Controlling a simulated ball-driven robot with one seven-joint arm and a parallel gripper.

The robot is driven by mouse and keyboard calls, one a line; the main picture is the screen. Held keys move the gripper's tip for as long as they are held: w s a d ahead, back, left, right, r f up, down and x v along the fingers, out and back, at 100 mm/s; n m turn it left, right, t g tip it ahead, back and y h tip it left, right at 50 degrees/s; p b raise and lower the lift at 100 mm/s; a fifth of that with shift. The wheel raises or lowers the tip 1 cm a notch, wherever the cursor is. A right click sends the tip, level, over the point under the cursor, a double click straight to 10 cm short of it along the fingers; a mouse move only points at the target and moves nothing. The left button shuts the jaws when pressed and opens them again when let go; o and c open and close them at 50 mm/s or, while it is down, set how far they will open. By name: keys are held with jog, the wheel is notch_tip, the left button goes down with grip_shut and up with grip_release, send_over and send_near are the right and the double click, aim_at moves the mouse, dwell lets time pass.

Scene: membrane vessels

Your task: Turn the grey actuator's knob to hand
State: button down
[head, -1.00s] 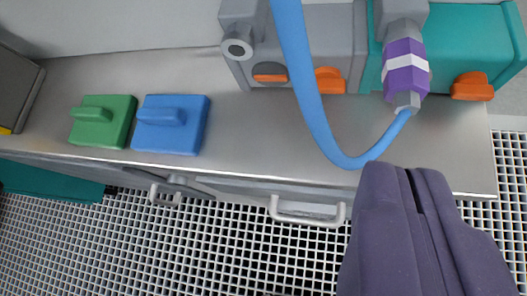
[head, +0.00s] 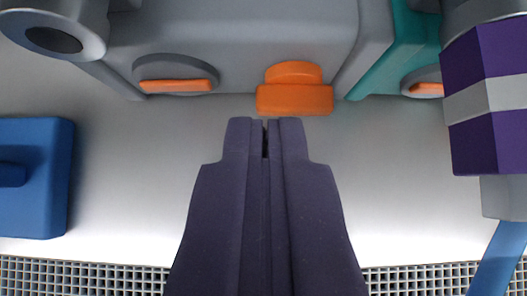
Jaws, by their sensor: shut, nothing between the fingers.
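The grey actuator (head: 235,40) fills the upper middle of the head view. Its orange knob (head: 294,90) sticks out low on its front face, with a wide bar in front of a rounder part. A round grey disc with an orange bar (head: 175,86) sits to the left on the same face; the bar lies nearly level. My gripper (head: 265,124) is shut and empty. Its tips point at the actuator, just below and slightly left of the knob in the picture. I see a small gap between tips and knob; contact is not visible.
A teal actuator (head: 410,45) stands right of the grey one. A purple and silver connector (head: 492,95) with a blue cable (head: 498,262) hangs at the right. A blue block (head: 35,195) lies left on the bare metal shelf (head: 140,180). Grating (head: 85,275) shows below.

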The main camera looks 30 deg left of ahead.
aim_at(257, 91)
jog(key=shift+b+x, duration=0.5)
jog(key=shift+x, duration=1.55)
jog(key=shift+s+a+f+n+t+h, duration=0.15)
jog(key=shift+a+n+t+h, duration=0.2)
jog(key=shift+h, duration=0.25)
jog(key=shift+s+a+f+n+t+h, duration=0.15)
jog(key=shift+n+t+h, duration=0.1)
jog(key=shift+t+h, duration=0.15)
jog(key=shift+s+a+f, duration=0.1)
jog(key=shift+a+f, duration=0.1)
jog(key=shift+f, duration=0.2)
jog(key=shift+s+a+f, duration=0.1)
jog(key=shift+a+f, duration=0.1)
jog(key=shift+f, duration=0.45)
